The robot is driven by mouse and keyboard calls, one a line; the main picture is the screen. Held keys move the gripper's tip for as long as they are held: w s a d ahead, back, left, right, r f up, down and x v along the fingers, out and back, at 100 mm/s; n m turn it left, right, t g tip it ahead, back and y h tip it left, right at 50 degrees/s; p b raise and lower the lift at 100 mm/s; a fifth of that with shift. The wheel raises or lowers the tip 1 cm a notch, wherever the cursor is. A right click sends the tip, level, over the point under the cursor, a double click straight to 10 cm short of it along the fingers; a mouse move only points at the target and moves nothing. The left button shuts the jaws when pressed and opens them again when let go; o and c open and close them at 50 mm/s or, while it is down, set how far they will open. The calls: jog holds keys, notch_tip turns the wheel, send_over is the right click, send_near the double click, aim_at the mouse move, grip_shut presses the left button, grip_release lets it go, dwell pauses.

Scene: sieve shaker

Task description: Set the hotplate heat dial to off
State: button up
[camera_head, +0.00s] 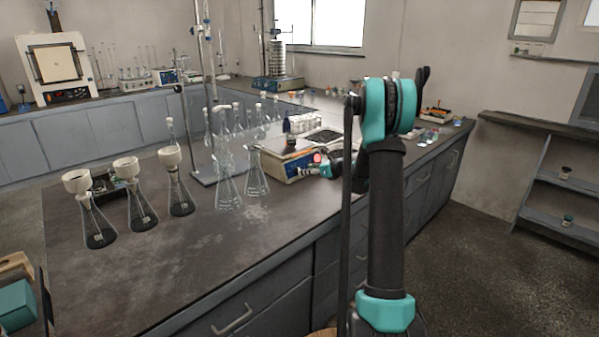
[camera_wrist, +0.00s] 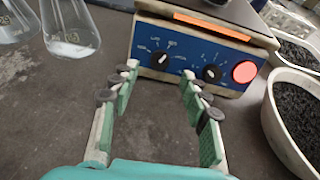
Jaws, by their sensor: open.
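The hotplate (camera_wrist: 204,52) has a blue front panel with two black dials and a lit round red-orange light (camera_wrist: 244,72) at the right. The left dial (camera_wrist: 160,60) and the right dial (camera_wrist: 211,73) each have a white pointer mark; the lettering is too small to read. In the head view the hotplate (camera_head: 287,163) stands on the bench, partly hidden by my arm. My gripper (camera_wrist: 160,80) is open and empty, its fingers pointing at the panel. The left finger is just below the left dial and the right finger is near the right dial. Contact cannot be told.
Glass flasks (camera_wrist: 70,30) stand left of the hotplate. A white bowl of dark granules (camera_wrist: 292,118) sits close on the right. Several flasks with white funnels (camera_head: 140,195) stand on the bench's left part. The bench front (camera_head: 235,240) is mostly clear.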

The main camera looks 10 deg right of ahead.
aim_at(297, 170)
jog(key=x, duration=0.6)
grip_shut()
dwell(0.3)
